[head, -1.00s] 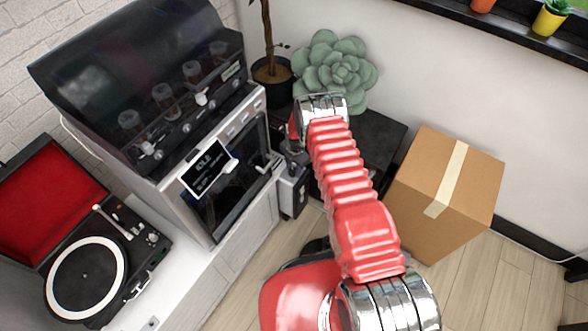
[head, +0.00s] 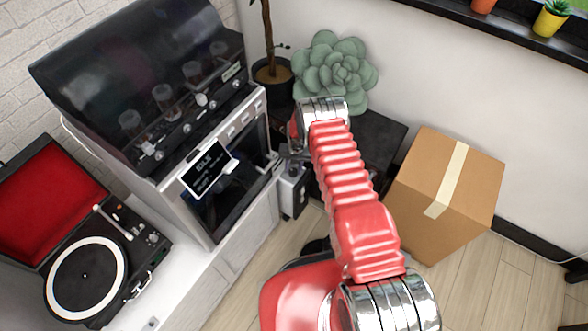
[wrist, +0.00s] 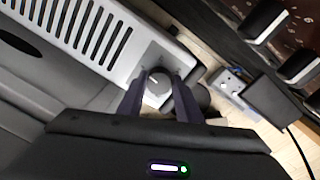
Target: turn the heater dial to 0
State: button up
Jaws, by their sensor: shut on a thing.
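The heater (wrist: 65,30) is a pale unit with a row of dark slots, at the upper left of the wrist view. In the head view its pale end (head: 291,192) shows below my wrist, beside the oven cabinet. My gripper (wrist: 160,88) is shut on the dial, one finger on each side. The dial's markings are too small and blurred to read. In the head view the dial cannot be made out beside my wrist.
A cabinet (head: 230,190) with a dark glass door and a small display stands left of the heater. A record player (head: 85,278) lies front left. A black table (head: 375,135) is behind my arm, a cardboard box (head: 430,215) to the right. A power socket (wrist: 230,82) shows in the wrist view.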

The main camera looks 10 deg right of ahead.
aim_at(296, 170)
jog(key=shift+w, duration=0.1)
jog(key=o, duration=1)
jog(key=shift+o, duration=0.2)
notch_tip(296, 170, up, 14)
jog(key=shift+d+f, duration=0.15)
jog(key=shift+d, duration=0.25)
dwell(0.6)
